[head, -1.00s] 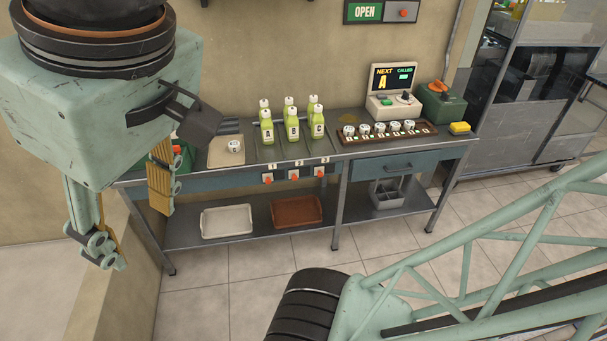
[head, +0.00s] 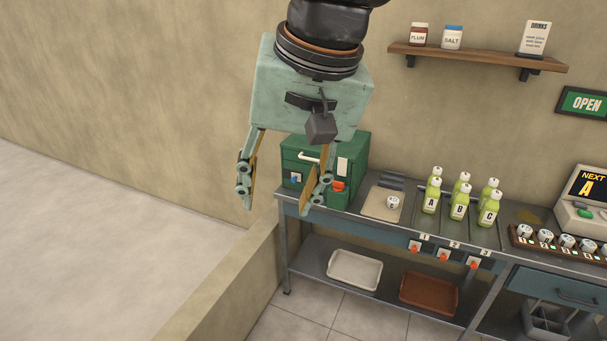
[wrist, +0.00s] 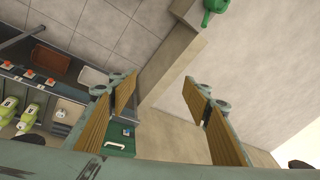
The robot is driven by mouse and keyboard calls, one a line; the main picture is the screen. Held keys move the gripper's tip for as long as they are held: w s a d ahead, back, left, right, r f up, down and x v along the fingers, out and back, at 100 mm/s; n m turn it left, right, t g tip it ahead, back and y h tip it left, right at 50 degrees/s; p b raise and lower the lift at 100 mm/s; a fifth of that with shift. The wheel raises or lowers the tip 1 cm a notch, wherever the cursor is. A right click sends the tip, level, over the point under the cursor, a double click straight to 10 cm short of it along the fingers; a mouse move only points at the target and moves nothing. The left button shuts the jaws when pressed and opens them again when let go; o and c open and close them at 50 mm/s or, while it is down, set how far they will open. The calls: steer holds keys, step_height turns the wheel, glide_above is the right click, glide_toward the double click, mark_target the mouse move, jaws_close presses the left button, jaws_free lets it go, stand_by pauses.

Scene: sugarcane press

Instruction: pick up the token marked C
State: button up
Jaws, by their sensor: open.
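Several white round tokens stand in a brown rack (head: 560,245) on the counter at the right edge of the head view. Their letters are too small to read, so I cannot tell which is C. Another white token (head: 393,202) sits on a beige board (head: 376,207) left of the bottles; its mark is unclear. My gripper (head: 277,203) is open and empty, pointing down in front of the green box, well left of the rack. In the wrist view, my gripper (wrist: 160,98) has nothing between its fingers, and the rack is not visible.
A green box (head: 350,160) stands on the counter's left end, close to my gripper. Bottles marked A, B and C (head: 488,208) stand between board and rack. A low wall (head: 225,285) runs left of the counter. A shelf (head: 480,58) hangs above.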

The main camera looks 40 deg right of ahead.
mark_target(397, 203)
steer(key=w+d+f+m, duration=0.3)
steer(key=w+d+m, duration=0.3)
steer(key=w+d, duration=0.3)
steer(key=w+d+f+m, duration=0.3)
steer(key=w+d+m, duration=0.2)
steer(key=w+d, duration=0.4)
steer(key=w+d+f+m, duration=0.3)
steer(key=w+d+m, duration=0.35)
steer(key=d, duration=0.45)
steer(key=w+d+f+m+p, duration=0.1)
steer(key=d+f+m, duration=0.35)
steer(key=d, duration=0.55)
steer(key=w+d+f+m+p, duration=0.1)
steer(key=d+f+m, duration=0.2)
steer(key=d+f, duration=0.55)
steer(key=s+d+f+m, duration=0.2)
steer(key=d+f, duration=0.1)
steer(key=d, duration=0.4)
steer(key=s+d+f+m+h, duration=0.1)
steer(key=s+d+f+m, duration=0.1)
steer(key=d, duration=0.5)
steer(key=s+d+f+m+p, duration=0.1)
steer(key=s+d+f+m, duration=0.1)
steer(key=d+f, duration=0.3)
steer(key=shift+d+f+m+h, duration=0.3)
steer(key=shift+d+f+m, duration=0.1)
steer(key=shift+d+m, duration=0.5)
steer(key=shift+w+d+f, duration=0.1)
steer(key=shift+f, duration=0.05)
